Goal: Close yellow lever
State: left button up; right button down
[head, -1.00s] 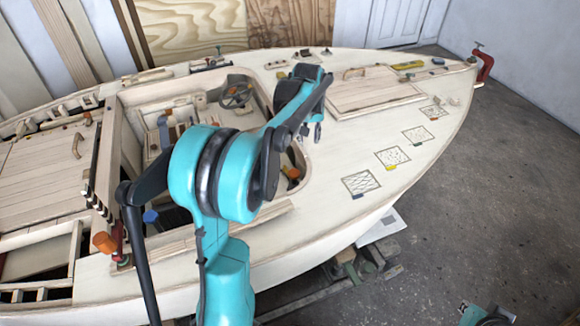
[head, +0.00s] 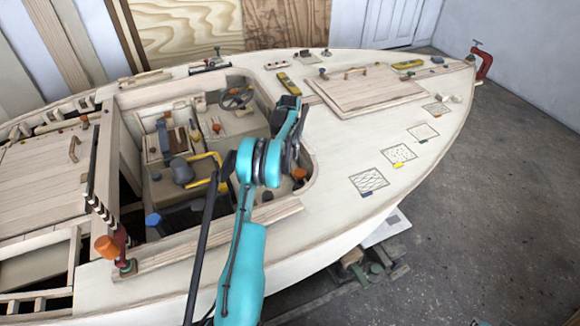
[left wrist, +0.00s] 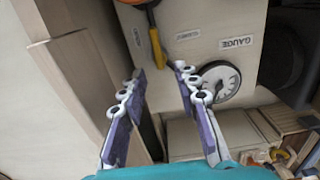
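A short yellow lever (left wrist: 156,48) shows in the left wrist view, below an orange round part (left wrist: 138,2) on a pale panel. My left gripper (left wrist: 157,70) is open and empty there, with the lever's lower end just beyond and between its fingertips. I cannot tell whether they touch. In the head view my left arm reaches over the cockpit (head: 240,122), and its fingers are hidden. An orange knob (head: 299,174) sits right of the arm there; the lever itself is not clear in that view. My right gripper is not in view.
A round gauge (left wrist: 221,80) with a GAUGE label (left wrist: 236,43) is close right of the fingers. A wooden wall (left wrist: 70,70) stands to their left. A yellow-framed part (head: 217,172) and a steering wheel (head: 237,96) are in the cockpit. The patterned deck panels (head: 398,154) lie clear to the right.

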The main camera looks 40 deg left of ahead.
aim_at(290, 167)
pick_arm(q)
notch_tip(290, 167, down, 5)
jog(key=shift+r+b, duration=0.2)
jog(key=shift+b, duration=0.55)
grip_shut()
jog(key=shift+m, duration=0.4)
jog(key=m+p, duration=0.1)
jog(key=m, duration=0.2)
jog(key=shift+m, duration=0.3)
jog(key=m, duration=0.4)
jog(key=shift+m+p, duration=0.3)
jog(key=shift+p, duration=0.1)
jog(key=m, duration=0.4)
jog(key=shift+m+p, duration=0.3)
jog(key=shift+m, duration=2.2)
